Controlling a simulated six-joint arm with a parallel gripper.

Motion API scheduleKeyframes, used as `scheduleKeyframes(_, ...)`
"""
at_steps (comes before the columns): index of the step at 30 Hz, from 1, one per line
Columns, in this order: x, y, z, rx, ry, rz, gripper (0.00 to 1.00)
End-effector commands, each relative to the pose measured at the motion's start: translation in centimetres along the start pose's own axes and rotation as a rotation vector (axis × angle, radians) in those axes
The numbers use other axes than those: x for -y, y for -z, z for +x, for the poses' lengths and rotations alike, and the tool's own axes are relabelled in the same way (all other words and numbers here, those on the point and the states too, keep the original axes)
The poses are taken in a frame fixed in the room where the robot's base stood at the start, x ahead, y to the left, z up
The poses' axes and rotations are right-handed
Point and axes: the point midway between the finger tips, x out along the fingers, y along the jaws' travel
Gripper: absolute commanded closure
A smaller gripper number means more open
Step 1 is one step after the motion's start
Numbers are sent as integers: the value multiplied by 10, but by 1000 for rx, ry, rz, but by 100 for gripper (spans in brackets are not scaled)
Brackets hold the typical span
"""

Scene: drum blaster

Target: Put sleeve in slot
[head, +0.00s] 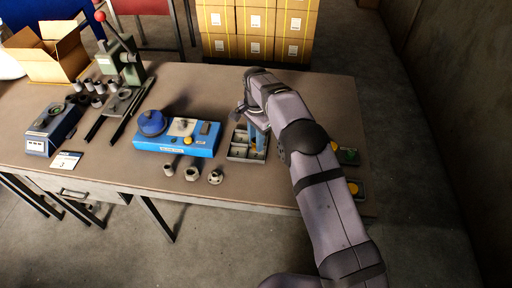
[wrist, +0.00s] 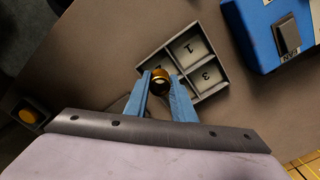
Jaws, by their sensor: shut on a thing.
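A small brass-coloured ring-like sleeve (wrist: 160,76) is pinched between the blue fingertips of my gripper (wrist: 161,84) in the wrist view. The slotted tray (wrist: 212,54) lies below and beyond it, with compartments marked 1 and 3 in plain sight. The sleeve overlaps the tray's near left compartments and hides part of them; I cannot tell its height above the tray. In the head view my gripper (head: 256,136) is at the tray (head: 234,158), toward its right side, and the sleeve is not distinguishable there.
Small yellow- and green-topped boxes (head: 354,188) sit near the table's right edge. A press (head: 122,62) stands at the back left.

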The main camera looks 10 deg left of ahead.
Motion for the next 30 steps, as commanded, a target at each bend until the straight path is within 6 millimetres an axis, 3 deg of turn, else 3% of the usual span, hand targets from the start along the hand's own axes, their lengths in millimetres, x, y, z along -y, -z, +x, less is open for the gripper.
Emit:
scheduleKeyframes(8, 0, 0, 7, 0, 1, 0, 100)
scheduleKeyframes(17, 0, 0, 37, 0, 1, -1, 100)
scheduleKeyframes(29, 0, 0, 43, -1, 2, -1, 100)
scheduleKeyframes(30, 0, 0, 44, 0, 1, -1, 75)
